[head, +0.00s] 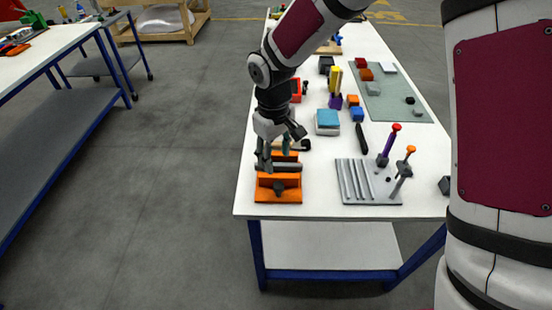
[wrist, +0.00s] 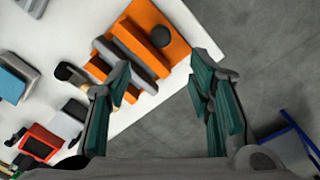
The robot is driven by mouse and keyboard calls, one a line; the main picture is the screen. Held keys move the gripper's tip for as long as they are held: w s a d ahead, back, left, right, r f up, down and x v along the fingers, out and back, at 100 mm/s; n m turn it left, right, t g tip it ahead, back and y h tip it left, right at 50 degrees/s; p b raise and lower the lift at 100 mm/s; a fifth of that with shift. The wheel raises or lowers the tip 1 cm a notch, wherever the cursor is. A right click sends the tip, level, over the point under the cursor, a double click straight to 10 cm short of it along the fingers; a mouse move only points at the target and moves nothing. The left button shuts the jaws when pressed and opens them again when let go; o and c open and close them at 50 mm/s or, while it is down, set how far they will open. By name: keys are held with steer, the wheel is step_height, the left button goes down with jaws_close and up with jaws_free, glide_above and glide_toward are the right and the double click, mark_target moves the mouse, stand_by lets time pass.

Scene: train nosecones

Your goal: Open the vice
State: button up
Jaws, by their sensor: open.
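The vice is an orange block with grey jaw bars at the near left corner of the white table. Its orange base (head: 278,197) shows below my gripper in the head view. In the wrist view its orange body (wrist: 178,28) lies ahead, with a dark round knob (wrist: 161,37) on it and grey bars (wrist: 137,57) across it. A dark-ended part (wrist: 70,73) sits at the vice's other end; I cannot tell if it is its handle. My gripper (head: 283,151) is open and empty above the vice, also seen with fingers wide apart in the wrist view (wrist: 160,78). Contact is unclear.
A grey slotted plate (head: 354,183) with purple-and-red and orange-topped pieces stands right of the vice. A blue-topped block (head: 327,119), yellow and purple pieces and a green mat (head: 398,103) lie further back. Open floor (head: 180,180) is left of the white table (head: 318,212).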

steer(key=shift+r+p, duration=0.6)
steer(key=shift+r, duration=1.45)
steer(key=shift+a+r, duration=0.1)
step_height(320, 180, up, 12)
steer(key=shift+s+a, duration=0.15)
steer(key=shift+s, duration=0.1)
